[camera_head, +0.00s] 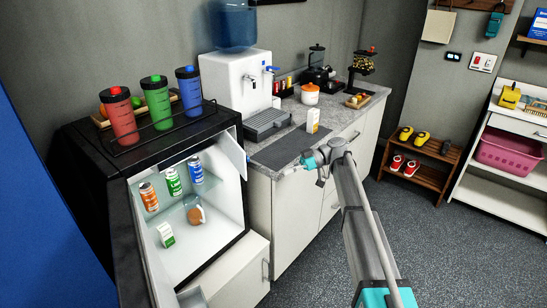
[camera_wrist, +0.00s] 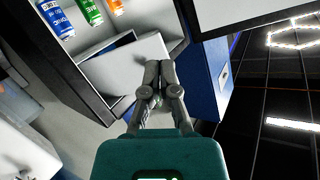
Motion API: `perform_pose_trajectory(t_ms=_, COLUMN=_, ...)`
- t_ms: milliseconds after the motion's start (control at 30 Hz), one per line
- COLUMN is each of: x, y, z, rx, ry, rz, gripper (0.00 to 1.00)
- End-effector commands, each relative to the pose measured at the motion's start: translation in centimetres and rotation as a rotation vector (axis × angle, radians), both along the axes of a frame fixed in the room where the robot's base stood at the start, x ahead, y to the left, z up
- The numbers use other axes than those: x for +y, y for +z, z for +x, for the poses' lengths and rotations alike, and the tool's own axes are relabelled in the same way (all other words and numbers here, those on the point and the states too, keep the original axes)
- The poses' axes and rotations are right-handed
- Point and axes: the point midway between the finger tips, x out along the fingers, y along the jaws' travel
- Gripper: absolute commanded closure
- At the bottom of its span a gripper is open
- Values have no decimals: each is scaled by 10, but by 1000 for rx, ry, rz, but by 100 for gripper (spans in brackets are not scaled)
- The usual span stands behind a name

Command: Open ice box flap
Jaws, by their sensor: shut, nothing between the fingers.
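The open fridge (camera_head: 213,237) stands at left in the head view. A white panel that looks like the ice box flap (camera_head: 233,152) juts from the upper right of its opening, standing out at an angle. In the wrist view, my gripper's fingertips (camera_wrist: 158,68) are together and empty, overlapping the flap's right end. Contact is not visible.
Several cans (camera_head: 173,180), a jug (camera_head: 195,215) and a carton (camera_head: 166,235) stand inside the fridge. Shaker bottles (camera_head: 159,103) stand on top. The counter (camera_head: 345,112) holds a water dispenser (camera_head: 236,80) and a carton (camera_head: 312,120). Floor is free at right.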

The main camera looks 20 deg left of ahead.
Motion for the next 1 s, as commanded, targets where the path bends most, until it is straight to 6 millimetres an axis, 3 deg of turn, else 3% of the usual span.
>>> perform_pose_trajectory(t_ms=33, x=-25, y=-10, z=-12, rx=12, ry=-51, rz=-88, gripper=100)
perform_pose_trajectory(t_ms=400, x=-199, y=-89, z=-56, rx=153, ry=-585, rz=-801, gripper=100)
perform_pose_trajectory(t_ms=700, x=-349, y=-131, z=-113, rx=271, ry=-1139, rz=-1253, gripper=100)
perform_pose_trajectory(t_ms=900, x=-425, y=-141, z=-150, rx=318, ry=-1465, rz=-1432, gripper=100)
perform_pose_trajectory(t_ms=1000, x=-448, y=-142, z=-161, rx=328, ry=-1572, rz=-1478, gripper=100)
